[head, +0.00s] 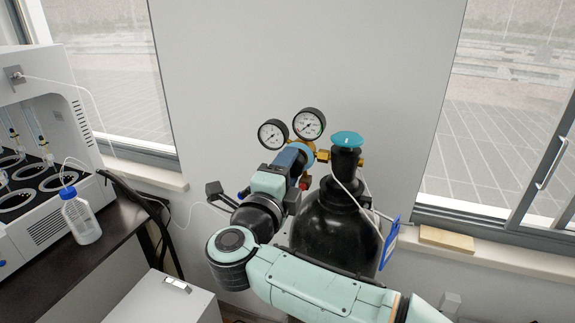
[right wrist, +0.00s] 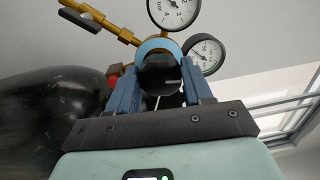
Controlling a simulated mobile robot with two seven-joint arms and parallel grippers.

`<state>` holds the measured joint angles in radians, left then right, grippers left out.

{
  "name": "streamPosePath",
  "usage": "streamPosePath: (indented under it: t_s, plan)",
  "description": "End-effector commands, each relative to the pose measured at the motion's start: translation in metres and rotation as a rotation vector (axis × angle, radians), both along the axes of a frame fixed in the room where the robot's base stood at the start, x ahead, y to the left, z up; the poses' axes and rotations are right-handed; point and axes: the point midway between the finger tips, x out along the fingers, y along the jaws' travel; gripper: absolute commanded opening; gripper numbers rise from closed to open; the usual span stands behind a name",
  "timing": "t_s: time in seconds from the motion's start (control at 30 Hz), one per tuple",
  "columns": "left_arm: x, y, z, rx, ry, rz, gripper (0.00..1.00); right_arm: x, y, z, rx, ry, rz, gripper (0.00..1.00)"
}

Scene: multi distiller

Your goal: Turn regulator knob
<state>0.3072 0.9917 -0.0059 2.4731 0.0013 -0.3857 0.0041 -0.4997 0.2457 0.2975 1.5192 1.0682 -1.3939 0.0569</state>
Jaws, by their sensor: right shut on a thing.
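The regulator (head: 308,143) is a brass fitting with two round white gauges, mounted beside the valve of a black gas cylinder (head: 335,225). Its knob (right wrist: 160,72) is black and round, in front of a light blue ring (right wrist: 158,46). My right gripper (head: 292,160) reaches up to the regulator from the lower left, its blue fingers at the knob. In the right wrist view, the two fingers (right wrist: 160,86) stand on either side of the knob and are shut on it. In the head view the gripper hides most of the knob. My left gripper is not in view.
A cyan valve handwheel (head: 347,138) tops the cylinder, close right of the regulator. A dark table (head: 100,240) with the white distiller (head: 45,150) and a bottle (head: 80,218) stands left. A white wall is behind.

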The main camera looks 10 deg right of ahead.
Motion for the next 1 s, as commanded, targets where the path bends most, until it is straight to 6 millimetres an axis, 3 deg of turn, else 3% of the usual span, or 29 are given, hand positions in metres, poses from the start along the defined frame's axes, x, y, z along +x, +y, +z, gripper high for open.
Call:
streamPosePath:
  t_s: [0.73, 0.77, 0.8, 0.83, 1.0]
  plan:
    - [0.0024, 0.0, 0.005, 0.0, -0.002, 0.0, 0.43, -0.0002, -0.0009, -0.0009, -0.075, 0.052, -0.003, 0.2]
    - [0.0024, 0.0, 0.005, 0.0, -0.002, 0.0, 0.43, -0.0002, -0.0009, -0.0009, -0.075, 0.052, -0.002, 0.57]
    - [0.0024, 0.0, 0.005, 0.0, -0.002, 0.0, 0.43, -0.0002, -0.0009, -0.0009, -0.074, 0.052, -0.002, 0.7]
    - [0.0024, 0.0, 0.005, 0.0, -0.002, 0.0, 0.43, -0.0001, -0.0009, -0.0008, -0.074, 0.052, -0.002, 0.76]
    - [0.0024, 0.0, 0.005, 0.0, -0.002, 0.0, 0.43, -0.0002, -0.0005, -0.0006, -0.074, 0.051, -0.001, 0.76]
